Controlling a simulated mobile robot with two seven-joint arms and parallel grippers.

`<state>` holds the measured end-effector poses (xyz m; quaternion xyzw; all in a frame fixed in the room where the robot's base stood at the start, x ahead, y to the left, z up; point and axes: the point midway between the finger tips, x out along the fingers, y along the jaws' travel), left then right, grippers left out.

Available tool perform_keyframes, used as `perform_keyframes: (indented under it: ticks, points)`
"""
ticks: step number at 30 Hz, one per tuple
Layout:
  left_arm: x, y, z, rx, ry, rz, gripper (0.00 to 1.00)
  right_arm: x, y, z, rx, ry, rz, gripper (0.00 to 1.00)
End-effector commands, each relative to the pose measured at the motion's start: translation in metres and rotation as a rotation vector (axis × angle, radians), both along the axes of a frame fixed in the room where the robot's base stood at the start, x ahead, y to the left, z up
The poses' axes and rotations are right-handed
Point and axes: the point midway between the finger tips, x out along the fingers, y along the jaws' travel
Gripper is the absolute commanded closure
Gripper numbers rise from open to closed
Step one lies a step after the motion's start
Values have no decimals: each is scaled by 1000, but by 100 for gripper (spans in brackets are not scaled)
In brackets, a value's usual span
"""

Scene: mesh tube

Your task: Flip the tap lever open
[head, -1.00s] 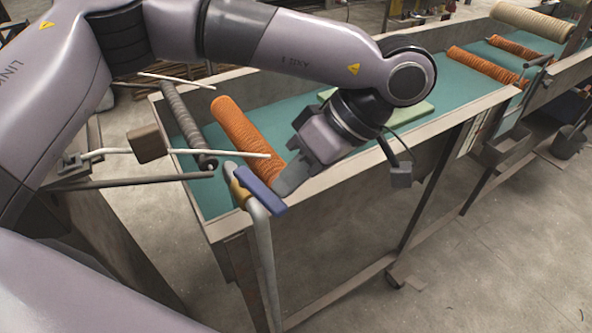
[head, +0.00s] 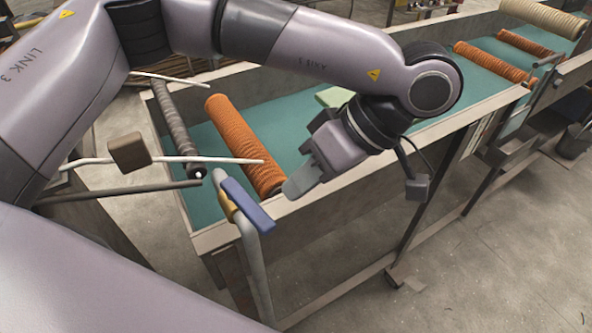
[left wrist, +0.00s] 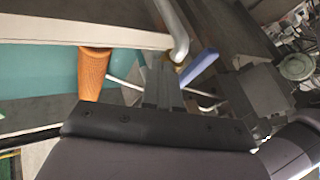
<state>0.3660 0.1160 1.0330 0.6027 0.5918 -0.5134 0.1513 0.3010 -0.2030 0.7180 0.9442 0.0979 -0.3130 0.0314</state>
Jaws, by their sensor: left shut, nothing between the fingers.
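The blue tap lever (head: 247,204) sits on top of a grey upright pipe (head: 254,258) with a brass-coloured valve (head: 227,206), outside the near corner of the trough. The lever slants down to the right. My left gripper (head: 290,191) is shut and empty, with its fingertips just right of the lever and a small gap showing between them. In the left wrist view the shut fingers (left wrist: 161,72) point at the valve, with the blue lever (left wrist: 199,67) just right of them and the pipe beyond. My right gripper is not in view.
The trough's rim (head: 345,161) runs under my left wrist. An orange mesh tube (head: 240,142) lies inside on the teal bed, left of the gripper. A dark roller (head: 176,118) and pale rods with a brown block (head: 129,152) are further left.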

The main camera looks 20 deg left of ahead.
Motion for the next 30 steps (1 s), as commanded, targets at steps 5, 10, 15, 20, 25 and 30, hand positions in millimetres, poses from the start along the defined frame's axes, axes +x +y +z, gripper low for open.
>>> perform_keyframes:
  ticks: [5, 10, 15, 20, 25, 30]
  points:
    - [11, -23, 34, 0, -10, 0, 100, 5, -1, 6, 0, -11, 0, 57]
    - [18, -40, 59, -1, -10, 2, 100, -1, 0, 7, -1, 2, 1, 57]
    - [23, -51, 75, 0, -8, 2, 100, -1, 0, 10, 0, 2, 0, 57]
    - [25, -56, 81, -2, -6, 1, 100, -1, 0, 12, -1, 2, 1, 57]
    - [25, -56, 81, -3, -6, 2, 100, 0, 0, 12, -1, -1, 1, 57]
    - [25, -56, 81, -3, -6, 2, 100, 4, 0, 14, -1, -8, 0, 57]
